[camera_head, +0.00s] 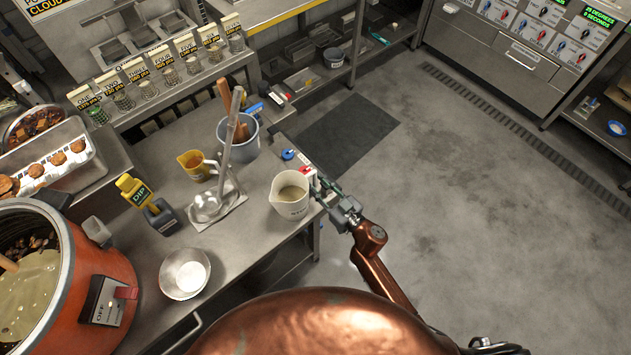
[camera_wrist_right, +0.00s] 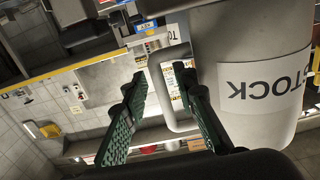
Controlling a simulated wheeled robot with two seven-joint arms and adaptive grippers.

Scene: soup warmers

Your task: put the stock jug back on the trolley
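My right gripper (camera_head: 326,183) is at the jug's right side. Its green fingers (camera_wrist_right: 160,85) are apart, with the outer bar of the jug handle (camera_wrist_right: 157,95) showing between them. I cannot tell if they touch it. My left gripper is not in view. I cannot make out a trolley for certain.
On the counter (camera_head: 245,228) stand a grey-blue bucket (camera_head: 250,143) with utensils, a ladle on a rest (camera_head: 208,208), a yellow jug (camera_head: 192,165), a metal bowl (camera_head: 184,273) and an orange soup warmer (camera_head: 115,265). Open floor (camera_head: 450,190) and a dark mat (camera_head: 345,135) lie right.

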